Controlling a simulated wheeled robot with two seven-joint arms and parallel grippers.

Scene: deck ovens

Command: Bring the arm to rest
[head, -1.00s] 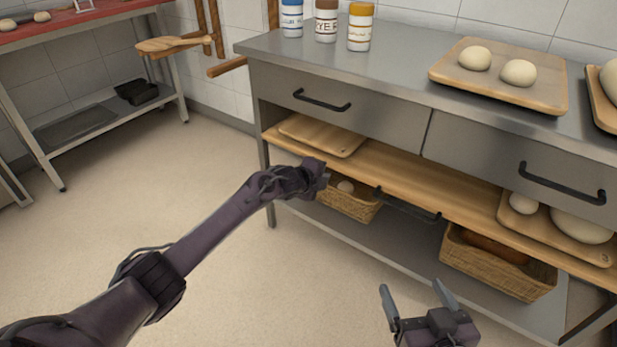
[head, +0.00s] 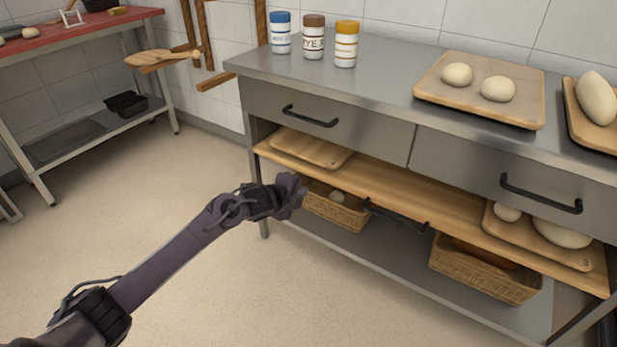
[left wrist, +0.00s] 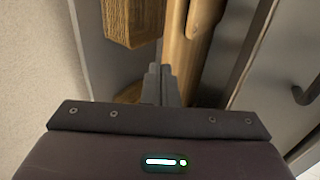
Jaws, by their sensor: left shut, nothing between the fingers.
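My left arm reaches in from the lower left of the head view. Its gripper (head: 298,190) is in front of the left end of the steel counter, near the left wicker basket (head: 335,210) and the wooden shelf (head: 390,193). In the left wrist view the fingers (left wrist: 160,85) are together with nothing between them. The shelf edge and a basket (left wrist: 130,22) show beyond them. My right gripper is not in the head view now.
The steel counter (head: 385,75) carries several jars and boards with dough. Another basket (head: 485,268) stands on the lower shelf. A red-topped table (head: 80,36) is at the far left, with a wooden peel (head: 160,58) beside it. Floor (head: 130,215) at left is clear.

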